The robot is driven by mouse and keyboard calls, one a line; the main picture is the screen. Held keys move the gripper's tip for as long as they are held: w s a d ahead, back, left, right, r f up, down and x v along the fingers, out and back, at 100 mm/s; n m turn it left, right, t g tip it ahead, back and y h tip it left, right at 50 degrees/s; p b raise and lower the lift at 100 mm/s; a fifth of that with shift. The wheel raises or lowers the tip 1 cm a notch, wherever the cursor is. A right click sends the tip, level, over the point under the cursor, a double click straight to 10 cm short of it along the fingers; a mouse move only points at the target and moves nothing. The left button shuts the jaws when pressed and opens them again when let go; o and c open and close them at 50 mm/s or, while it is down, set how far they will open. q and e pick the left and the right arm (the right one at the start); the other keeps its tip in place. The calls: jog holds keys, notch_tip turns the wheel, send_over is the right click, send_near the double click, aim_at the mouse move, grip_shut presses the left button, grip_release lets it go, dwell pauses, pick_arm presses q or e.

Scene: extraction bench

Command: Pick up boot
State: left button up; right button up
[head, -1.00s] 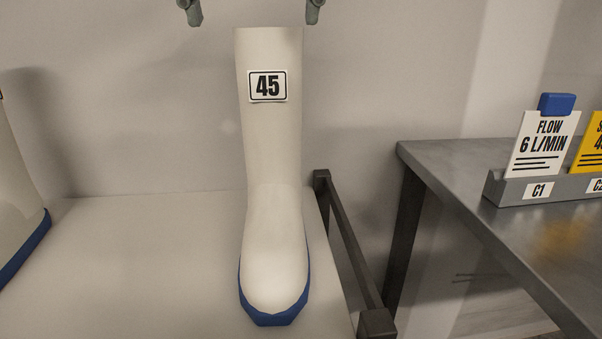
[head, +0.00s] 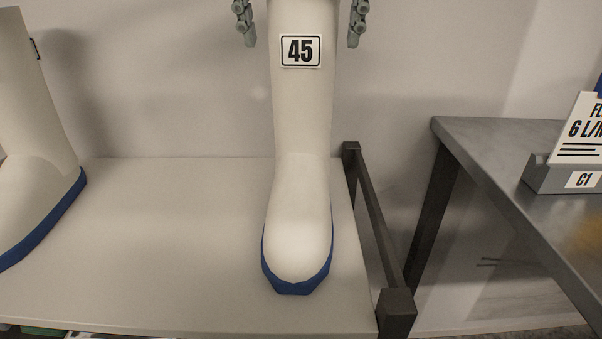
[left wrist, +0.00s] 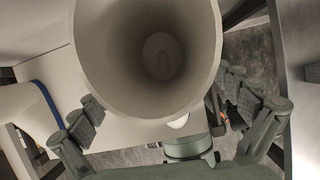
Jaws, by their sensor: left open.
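A tall white boot (head: 302,120) with a blue sole and a label reading 45 stands upright on a pale shelf (head: 180,290). My left gripper (head: 300,25) is open, with one finger on each side of the boot's upper shaft and a gap on both sides. In the left wrist view the boot's round open top (left wrist: 150,60) lies beyond the spread fingers of the left gripper (left wrist: 165,110). The boot's top rim is cut off in the head view. My right gripper is not in view.
A second white boot (head: 30,150) stands at the left on the same shelf. A dark rail (head: 375,220) edges the shelf at the right. Beyond it is a metal table (head: 500,170) with a sign holder (head: 560,178). The shelf between the boots is clear.

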pick_arm(q)
jog(key=c, duration=1.6)
jog(key=shift+r, duration=0.1)
jog(key=shift+c, duration=1)
jog(key=shift+r, duration=0.15)
